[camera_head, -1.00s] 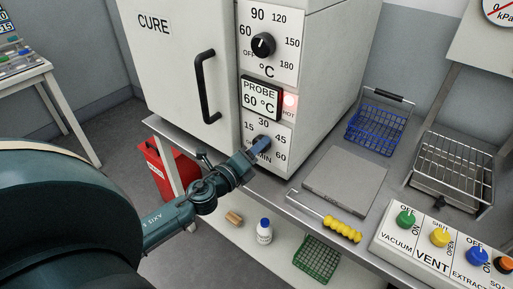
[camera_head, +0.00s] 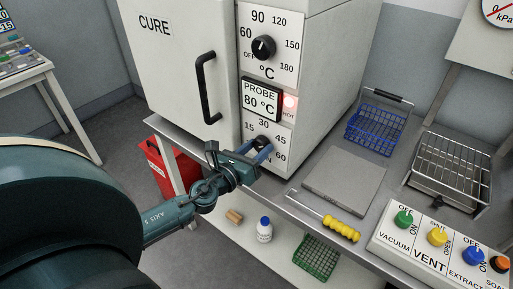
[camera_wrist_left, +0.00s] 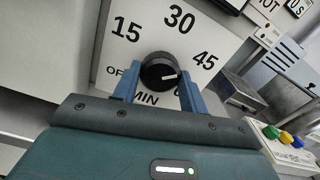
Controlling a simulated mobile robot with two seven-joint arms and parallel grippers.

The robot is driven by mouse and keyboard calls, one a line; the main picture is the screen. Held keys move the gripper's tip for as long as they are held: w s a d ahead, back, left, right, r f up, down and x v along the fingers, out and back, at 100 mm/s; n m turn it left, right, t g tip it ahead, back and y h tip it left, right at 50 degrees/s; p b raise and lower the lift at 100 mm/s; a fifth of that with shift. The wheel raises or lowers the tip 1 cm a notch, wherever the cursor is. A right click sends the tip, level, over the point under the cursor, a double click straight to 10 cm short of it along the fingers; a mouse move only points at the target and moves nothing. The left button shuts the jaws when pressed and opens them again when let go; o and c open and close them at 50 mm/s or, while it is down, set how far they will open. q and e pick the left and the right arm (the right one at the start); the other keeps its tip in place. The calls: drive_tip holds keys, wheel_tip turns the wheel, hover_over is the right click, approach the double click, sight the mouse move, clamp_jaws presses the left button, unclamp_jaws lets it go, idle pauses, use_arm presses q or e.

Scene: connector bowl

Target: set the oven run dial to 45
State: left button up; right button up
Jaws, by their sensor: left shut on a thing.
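The oven run dial is a round black knob with a white pointer line, on the lower MIN panel of the white oven (camera_head: 185,55). In the left wrist view the run dial (camera_wrist_left: 158,70) has its pointer to the right, roughly at 45 or slightly toward 60. My left gripper (camera_head: 263,150) reaches it from the lower left. In the left wrist view the blue fingers of my left gripper (camera_wrist_left: 160,90) stand on either side of the knob, shut on it. In the head view the fingers partly cover the dial and its lower marks. My right gripper is not in view.
The temperature dial (camera_head: 263,47) is above, over a probe display (camera_head: 261,98) reading 80 °C and a lit HOT lamp (camera_head: 290,102). The door handle (camera_head: 208,88) juts out at left. A grey plate (camera_head: 345,183) and yellow-handled hook (camera_head: 340,229) lie at right.

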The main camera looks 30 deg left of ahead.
use_arm(q)
drive_tip(key=shift+m, duration=0.3)
idle(0.4)
drive_tip(key=o, duration=1)
drive_tip(key=shift+c, duration=0.2)
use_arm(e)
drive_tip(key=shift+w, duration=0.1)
use_arm(q)
drive_tip(key=shift+s+f, duration=0.1)
drive_tip(key=shift+s, duration=0.45)
drive_tip(key=s+a+b, duration=0.1)
drive_tip(key=s+b, duration=0.4)
drive_tip(key=s, duration=0.7)
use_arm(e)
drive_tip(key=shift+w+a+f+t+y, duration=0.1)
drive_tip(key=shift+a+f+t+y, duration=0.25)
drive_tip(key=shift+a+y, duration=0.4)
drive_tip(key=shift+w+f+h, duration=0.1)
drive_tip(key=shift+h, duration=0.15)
